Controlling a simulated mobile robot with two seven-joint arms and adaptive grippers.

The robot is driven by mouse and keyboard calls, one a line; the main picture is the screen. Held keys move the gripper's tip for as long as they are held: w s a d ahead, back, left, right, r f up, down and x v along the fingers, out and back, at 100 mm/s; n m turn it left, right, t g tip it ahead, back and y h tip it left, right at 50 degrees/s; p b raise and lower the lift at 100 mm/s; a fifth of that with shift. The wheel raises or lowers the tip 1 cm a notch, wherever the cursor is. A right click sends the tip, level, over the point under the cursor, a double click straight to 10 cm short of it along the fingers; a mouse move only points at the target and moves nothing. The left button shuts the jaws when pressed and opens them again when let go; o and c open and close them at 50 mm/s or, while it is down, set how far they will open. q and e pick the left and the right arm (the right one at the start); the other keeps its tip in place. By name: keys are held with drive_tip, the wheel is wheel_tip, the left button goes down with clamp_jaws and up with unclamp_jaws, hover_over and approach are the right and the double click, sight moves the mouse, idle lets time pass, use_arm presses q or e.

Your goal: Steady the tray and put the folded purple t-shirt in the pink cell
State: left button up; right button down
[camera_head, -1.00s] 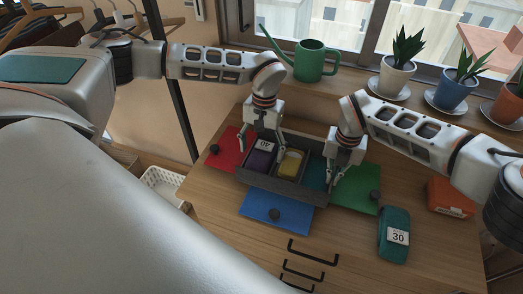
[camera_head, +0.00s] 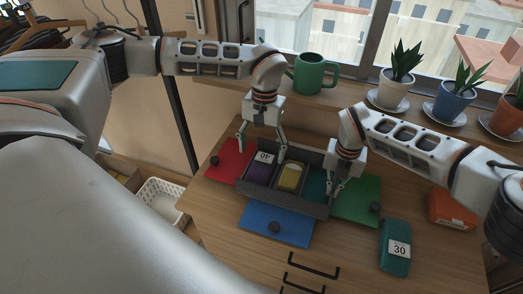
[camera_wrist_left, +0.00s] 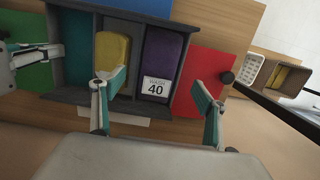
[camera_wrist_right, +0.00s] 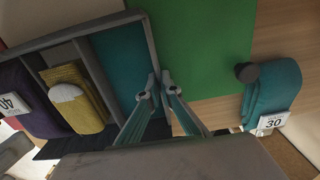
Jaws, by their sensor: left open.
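The grey tray (camera_head: 290,202) stands on the wooden top, its cells in a row. The folded purple t-shirt (camera_head: 260,173), with a white 40 label, lies in its left cell; this cell's floor is hidden. It also shows in the left wrist view (camera_wrist_left: 167,50). A yellow folded item (camera_head: 291,176) fills the middle cell. The right cell shows a bare teal floor (camera_wrist_right: 120,62). My left gripper (camera_head: 262,146) is open and empty, its fingers spread above the purple t-shirt. My right gripper (camera_wrist_right: 160,85) is shut on the tray's right side wall.
Red (camera_head: 229,161), blue (camera_head: 285,228) and green (camera_head: 355,200) panels with dark knobs lie around the tray. A teal bundle labelled 30 (camera_head: 396,240) and an orange packet (camera_head: 452,209) lie at right. A green can (camera_head: 310,74) and potted plants stand on the sill.

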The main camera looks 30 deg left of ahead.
idle(0.4)
drive_tip(key=c, duration=2.2)
unclamp_jaws()
wheel_tip(320, 180, up, 12)
drive_tip(key=shift+r, duration=0.1)
use_arm(q)
drive_tip(key=shift+s, duration=0.1)
use_arm(e)
drive_tip(key=shift+s, duration=0.1)
